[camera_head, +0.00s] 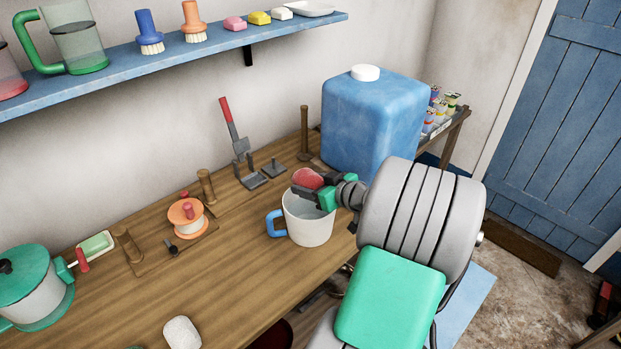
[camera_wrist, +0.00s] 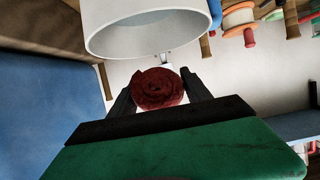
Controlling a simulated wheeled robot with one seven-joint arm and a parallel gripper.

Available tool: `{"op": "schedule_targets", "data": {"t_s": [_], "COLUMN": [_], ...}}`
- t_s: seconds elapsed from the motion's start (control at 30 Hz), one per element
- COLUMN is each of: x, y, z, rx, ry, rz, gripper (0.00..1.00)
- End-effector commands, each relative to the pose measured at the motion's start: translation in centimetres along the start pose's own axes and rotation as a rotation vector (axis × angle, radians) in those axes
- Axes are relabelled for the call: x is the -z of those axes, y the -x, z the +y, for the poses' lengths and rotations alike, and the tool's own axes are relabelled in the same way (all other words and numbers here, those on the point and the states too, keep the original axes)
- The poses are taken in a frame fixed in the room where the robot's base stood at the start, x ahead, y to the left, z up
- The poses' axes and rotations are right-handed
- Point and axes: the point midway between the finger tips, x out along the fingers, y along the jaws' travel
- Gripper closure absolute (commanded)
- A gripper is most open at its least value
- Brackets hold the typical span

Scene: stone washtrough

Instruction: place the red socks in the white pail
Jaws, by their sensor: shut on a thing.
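The red socks (camera_head: 308,178) are a rolled dark red bundle, and they also show in the wrist view (camera_wrist: 158,88). My gripper (camera_head: 312,190) is shut on them, with one dark finger on each side in the wrist view (camera_wrist: 158,95). The white pail (camera_head: 309,228) has a blue handle and stands upright on the wooden bench. In the head view the socks and my gripper appear over the pail's mouth. In the wrist view the pail's rim (camera_wrist: 150,48) shows close to the socks. My arm hides part of the pail's right side.
A large blue water container (camera_head: 372,120) stands just behind my gripper. A tool with a red handle (camera_head: 229,118) and an orange spool (camera_head: 187,216) stand on the bench (camera_head: 235,280). A blue shelf (camera_head: 130,69) runs along the wall. The bench left of the pail has free room.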

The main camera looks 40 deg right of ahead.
Motion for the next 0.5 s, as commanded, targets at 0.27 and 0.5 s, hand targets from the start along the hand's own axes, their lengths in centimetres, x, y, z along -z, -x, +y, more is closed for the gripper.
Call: {"op": "schedule_targets", "data": {"t_s": [0.27,0.5], "x": [-3.8,-4.9], "y": [-1.6,-2.0], "z": [0.0,0.0], "rx": [0.0,0.0], "ry": [0.0,0.0], "rz": [0.0,0.0], "gripper": [0.84,0.84]}}
